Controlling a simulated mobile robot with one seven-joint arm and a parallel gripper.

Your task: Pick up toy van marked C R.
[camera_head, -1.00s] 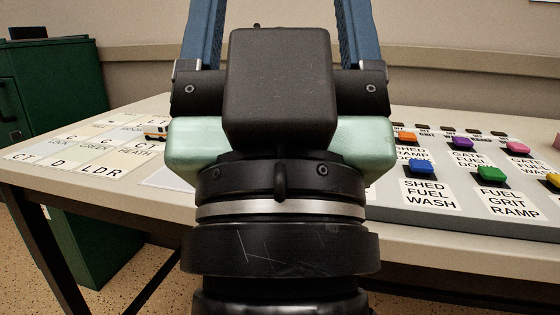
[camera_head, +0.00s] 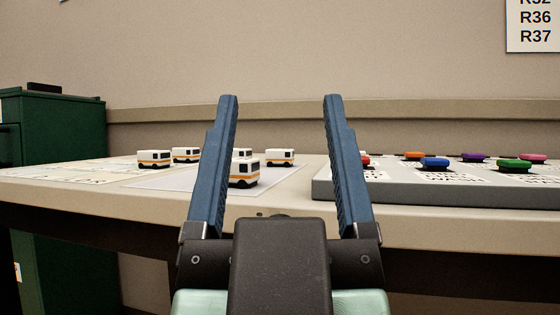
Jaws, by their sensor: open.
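Several small white toy vans with orange stripes stand on the table. The nearest van (camera_head: 244,174) shows just right of my gripper's left finger, with another van (camera_head: 242,153) partly hidden behind it. A van (camera_head: 280,157) stands to the right, and two more, a front one (camera_head: 154,159) and a rear one (camera_head: 185,154), stand at the left. No marking is readable on any van, so I cannot tell which is C R. My gripper (camera_head: 280,98) is open and empty, its blue fingers pointing up and away in front of the table.
A grey panel (camera_head: 440,193) with coloured buttons takes up the right of the table. A white sheet (camera_head: 165,182) lies under some vans. The table edge (camera_head: 110,200) is just ahead. A green cabinet (camera_head: 60,130) stands at the left, and a wall is behind.

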